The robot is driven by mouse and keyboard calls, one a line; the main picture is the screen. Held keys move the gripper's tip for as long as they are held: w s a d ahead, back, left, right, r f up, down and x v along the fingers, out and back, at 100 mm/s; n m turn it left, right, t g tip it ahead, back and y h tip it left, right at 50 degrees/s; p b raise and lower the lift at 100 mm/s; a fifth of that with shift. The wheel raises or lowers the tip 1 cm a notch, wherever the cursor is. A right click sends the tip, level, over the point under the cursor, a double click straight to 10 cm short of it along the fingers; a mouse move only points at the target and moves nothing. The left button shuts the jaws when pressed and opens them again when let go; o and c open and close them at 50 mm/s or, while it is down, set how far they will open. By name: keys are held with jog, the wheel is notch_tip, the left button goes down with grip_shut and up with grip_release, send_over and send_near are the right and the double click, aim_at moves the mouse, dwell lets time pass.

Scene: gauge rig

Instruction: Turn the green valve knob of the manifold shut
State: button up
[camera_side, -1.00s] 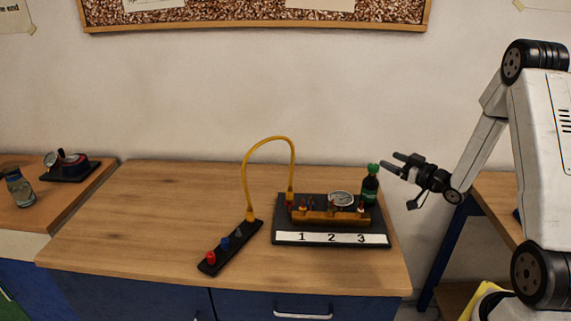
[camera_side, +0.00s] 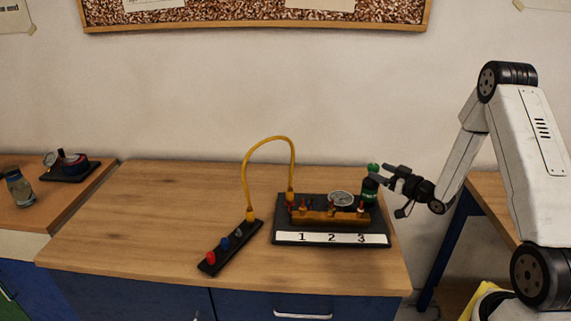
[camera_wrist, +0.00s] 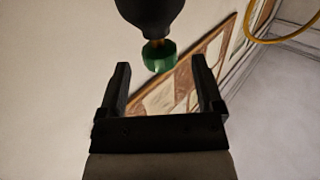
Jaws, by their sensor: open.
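The manifold (camera_side: 318,215) is an orange-brown bar with several small red-topped fittings, on a black base plate (camera_side: 284,230). At its right rear stands a dark bottle-like body (camera_side: 370,188) with a green knob (camera_side: 373,168) on top. In the wrist view the green knob (camera_wrist: 159,57) sits on a short brass stem below the dark rounded body (camera_wrist: 150,12). My gripper (camera_side: 378,173) is open and close to the knob from the right. In the wrist view the knob appears between the lines of my gripper's fingers (camera_wrist: 160,66); contact cannot be told.
A round gauge (camera_side: 341,198) sits behind the bar. A yellow hose (camera_side: 268,140) arches from the manifold to a black strip (camera_side: 230,247) with red and blue knobs. A plate labelled 1, 2, 3 (camera_side: 331,239) lies in front. The left bench top (camera_side: 150,220) is clear.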

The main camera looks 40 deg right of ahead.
jog(key=shift+w, duration=2.55)
grip_shut()
